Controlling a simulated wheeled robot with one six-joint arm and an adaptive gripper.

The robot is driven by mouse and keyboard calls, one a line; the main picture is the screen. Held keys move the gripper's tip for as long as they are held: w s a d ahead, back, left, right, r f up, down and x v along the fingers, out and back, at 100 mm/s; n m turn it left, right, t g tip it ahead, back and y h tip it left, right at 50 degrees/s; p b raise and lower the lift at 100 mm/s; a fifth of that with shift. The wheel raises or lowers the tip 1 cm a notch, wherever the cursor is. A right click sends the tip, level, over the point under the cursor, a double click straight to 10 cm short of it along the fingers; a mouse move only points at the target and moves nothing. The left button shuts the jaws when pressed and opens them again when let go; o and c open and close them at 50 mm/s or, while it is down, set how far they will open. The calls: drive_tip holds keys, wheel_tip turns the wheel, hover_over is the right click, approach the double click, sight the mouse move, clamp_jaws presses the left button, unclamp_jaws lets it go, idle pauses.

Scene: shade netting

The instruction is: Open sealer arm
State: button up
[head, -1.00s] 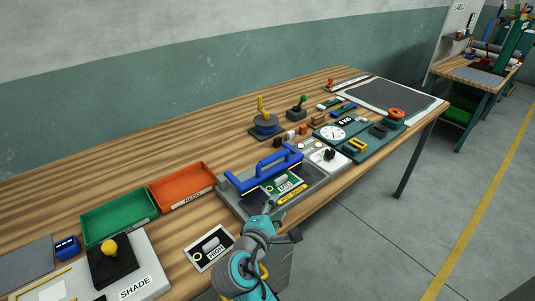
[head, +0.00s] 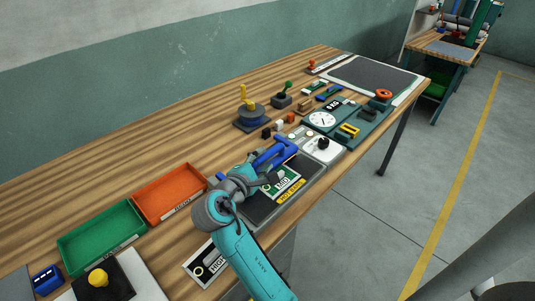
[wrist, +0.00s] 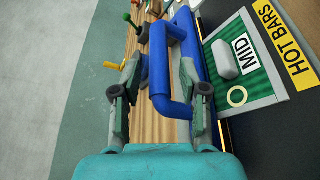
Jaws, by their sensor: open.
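The sealer's grey base with a dark bed (head: 262,208) stands near the table's front edge. Its blue arm (wrist: 194,48) runs along the far side of the base, with a raised blue handle (head: 277,152) on it. The handle also shows in the wrist view (wrist: 158,65). My gripper (head: 256,170) is at the handle's near end and covers part of the arm in the head view. In the wrist view my gripper (wrist: 161,75) is open, with one finger on each side of the handle. I cannot tell whether either finger touches it.
A MID card (head: 284,184) and a yellow HOT BARS label (head: 291,192) are on the sealer. Orange (head: 170,193) and green (head: 102,236) trays lie left. A yellow-handled device (head: 250,112) and scale (head: 322,119) stand beyond. Bare wood lies behind.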

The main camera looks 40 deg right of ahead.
drive_tip(key=shift+x, duration=2.2)
clamp_jaws()
